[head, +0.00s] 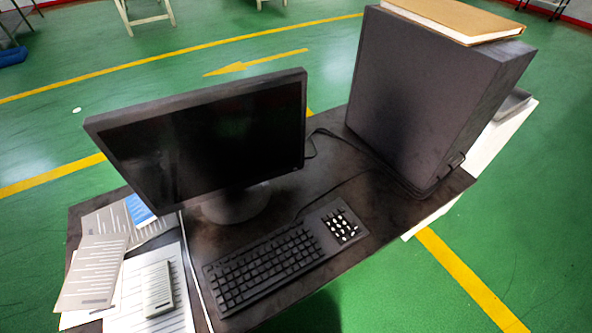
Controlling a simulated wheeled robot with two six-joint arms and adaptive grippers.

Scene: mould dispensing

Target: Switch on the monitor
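The monitor (205,140) stands on the dark desk, its wide black screen facing me and tilted in the picture. The screen is dark, with only dim reflections on it. Its round base (236,205) rests on the desk behind the keyboard. A small mark shows at the lower right of the bezel; I cannot tell if it is a button. Neither of my grippers shows in the head view.
A keyboard (270,263) lies before the monitor. A large computer case (425,100) with a book (458,18) on top stands right. Papers (105,262) cover the desk's left end. Cables run behind the keyboard. The desk (345,180) has little free room; green floor surrounds it.

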